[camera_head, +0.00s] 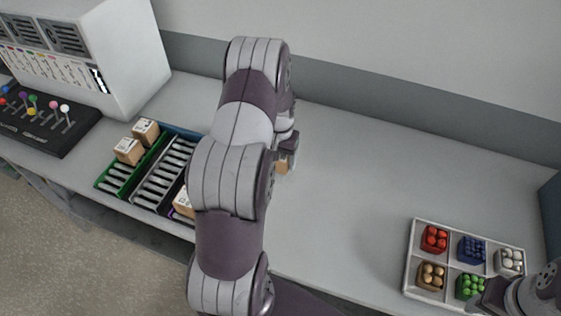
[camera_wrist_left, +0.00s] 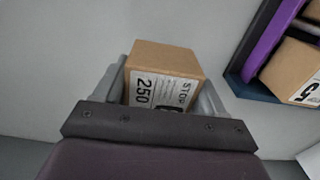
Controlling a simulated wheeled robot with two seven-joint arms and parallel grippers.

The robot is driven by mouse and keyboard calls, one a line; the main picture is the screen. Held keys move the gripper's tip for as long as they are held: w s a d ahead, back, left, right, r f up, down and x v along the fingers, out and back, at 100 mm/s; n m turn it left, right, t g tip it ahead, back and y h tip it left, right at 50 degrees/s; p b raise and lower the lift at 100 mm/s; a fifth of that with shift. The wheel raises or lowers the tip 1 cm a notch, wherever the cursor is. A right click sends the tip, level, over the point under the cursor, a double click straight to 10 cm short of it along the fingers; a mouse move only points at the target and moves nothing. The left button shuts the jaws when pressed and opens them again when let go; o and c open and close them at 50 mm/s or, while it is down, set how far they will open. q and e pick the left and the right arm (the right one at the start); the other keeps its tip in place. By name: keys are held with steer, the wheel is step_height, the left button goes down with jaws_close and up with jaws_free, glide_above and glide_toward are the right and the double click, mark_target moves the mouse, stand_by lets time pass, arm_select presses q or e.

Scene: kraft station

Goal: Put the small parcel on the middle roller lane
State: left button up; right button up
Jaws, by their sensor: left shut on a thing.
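The small parcel, a brown box (camera_head: 283,166) with a white label, is held in my left gripper (camera_head: 287,153). In the left wrist view the parcel (camera_wrist_left: 165,58) sits between the two fingers, its label reading "250" and "STOP". The roller lanes stand left of my left arm. The middle roller lane (camera_head: 163,177) shows bare rollers between the green-edged lane (camera_head: 117,180) and the purple-edged lane, which my arm largely hides. The gripper is to the right of the lanes, over bare table. My right gripper (camera_head: 490,298) is only partly visible at the bottom right; its jaws are unclear.
Two parcels (camera_head: 129,151) sit at the far end of the green-edged lane. Another parcel (camera_head: 182,203) is on the purple-edged lane. A divided tray (camera_head: 411,257) of coloured balls lies at the right. A white machine (camera_head: 135,50) stands back left. The table's middle is clear.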

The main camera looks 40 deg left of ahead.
mark_target(279, 166)
arm_select(q)
step_height(279, 166, down, 4)
steer(key=shift+r+p, duration=0.1)
steer(key=shift+p, duration=0.5)
steer(key=shift+w+a+f, duration=0.1)
steer(key=shift+f, duration=0.2)
steer(key=o, duration=1.2)
steer(key=shift+o, duration=0.2)
steer(key=shift+r, duration=0.1)
